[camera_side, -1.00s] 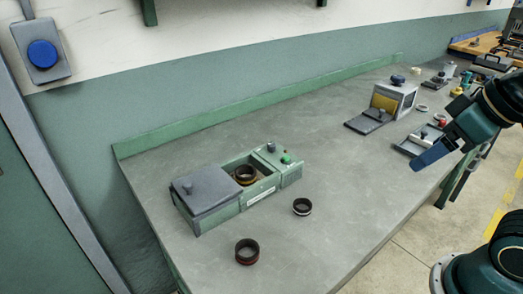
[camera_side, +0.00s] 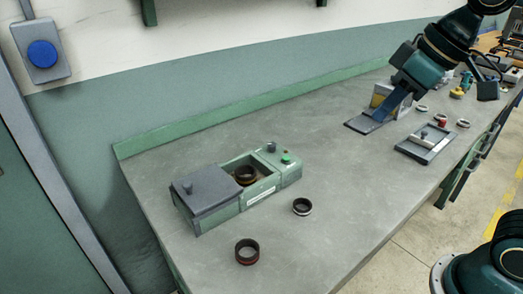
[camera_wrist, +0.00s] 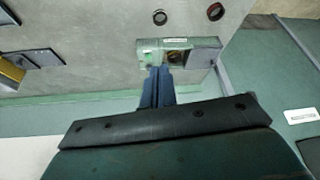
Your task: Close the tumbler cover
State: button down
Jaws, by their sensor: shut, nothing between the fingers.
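A green machine (camera_side: 262,193) stands on the bench in the side view. Its grey cover with a knob (camera_side: 200,190) lies over its left part, leaving the compartment beside it open, with a dark ring (camera_side: 245,174) inside. The machine also shows in the wrist view (camera_wrist: 150,44). Farther along the bench, a grey box with a yellow inside (camera_side: 378,98) has a dark flat plate (camera_side: 356,124) in front of it, partly hidden by my fingers. My gripper (camera_side: 373,119) is shut and empty, pointing down at this plate; contact cannot be told. Its blue fingers show in the wrist view (camera_wrist: 158,72).
Two loose rings (camera_side: 302,206) (camera_side: 247,251) lie in front of the green machine. A grey tray (camera_side: 424,144) with a small part on it lies right of my gripper. Small parts stand at the far right. The bench between machine and gripper is clear.

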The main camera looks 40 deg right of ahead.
jog(key=w+a+r+n+g+y, duration=0.1)
jog(key=w+a+n, duration=0.2)
jog(key=w+a, duration=0.5)
jog(key=w+a+n+g+y, duration=0.1)
jog(key=w+a+n, duration=0.2)
jog(key=w+a, duration=0.5)
jog(key=w+a+f+n+g, duration=0.2)
jog(key=w+a+f+n, duration=0.4)
jog(key=w+a+f, duration=0.5)
jog(key=shift+w+a, duration=0.35)
jog(key=shift+a, duration=0.3)
jog(key=shift+a+f, duration=0.1)
jog(key=shift+f, duration=0.15)
send_over(181, 195)
jog(key=shift+f, duration=4.5)
